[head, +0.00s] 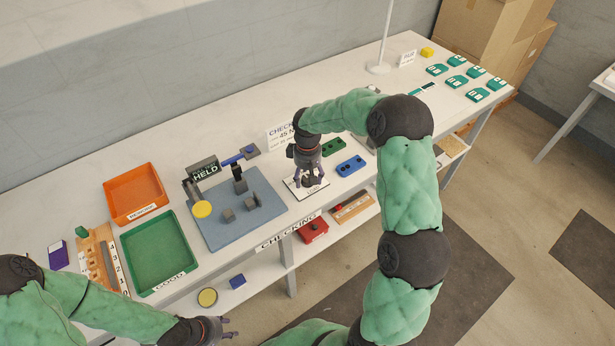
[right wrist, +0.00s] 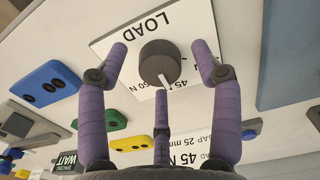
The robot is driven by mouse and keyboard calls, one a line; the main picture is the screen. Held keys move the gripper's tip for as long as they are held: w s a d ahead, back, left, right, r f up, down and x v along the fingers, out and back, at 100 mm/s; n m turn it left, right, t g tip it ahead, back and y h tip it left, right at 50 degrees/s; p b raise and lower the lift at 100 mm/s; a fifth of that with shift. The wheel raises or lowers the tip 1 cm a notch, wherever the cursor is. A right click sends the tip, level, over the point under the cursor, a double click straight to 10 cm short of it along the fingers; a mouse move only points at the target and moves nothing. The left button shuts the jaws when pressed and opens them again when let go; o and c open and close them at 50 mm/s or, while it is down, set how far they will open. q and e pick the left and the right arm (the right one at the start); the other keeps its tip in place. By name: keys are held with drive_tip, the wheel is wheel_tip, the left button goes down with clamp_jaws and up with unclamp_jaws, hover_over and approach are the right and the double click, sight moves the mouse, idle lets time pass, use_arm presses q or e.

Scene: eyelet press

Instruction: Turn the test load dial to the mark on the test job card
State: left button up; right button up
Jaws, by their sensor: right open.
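The test load dial (right wrist: 160,62) is a dark round knob with a white pointer line. It sits on a white plate (right wrist: 118,38) marked LOAD, which also shows in the head view (head: 293,187). The pointer slants towards the printed numbers, near a 45; a finger partly covers the numbers. My right gripper (right wrist: 160,72) is open, its three purple fingers spread around the dial, with no clear contact. In the head view the right gripper (head: 310,180) hides the dial. The job card (head: 281,134) stands behind it, reading 45 N. My left gripper (head: 222,329) is empty at the bottom, its fingers apart.
A green block (head: 333,147) and a blue block (head: 350,166) lie right of the dial. A blue-grey fixture board (head: 240,225) is to its left, then a green tray (head: 187,262) and an orange tray (head: 158,178). Teal parts (head: 457,82) lie at the far right.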

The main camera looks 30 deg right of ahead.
sight(307, 178)
wheel_tip(307, 178, up, 12)
drive_tip(key=shift+f, duration=0.25)
idle(0.6)
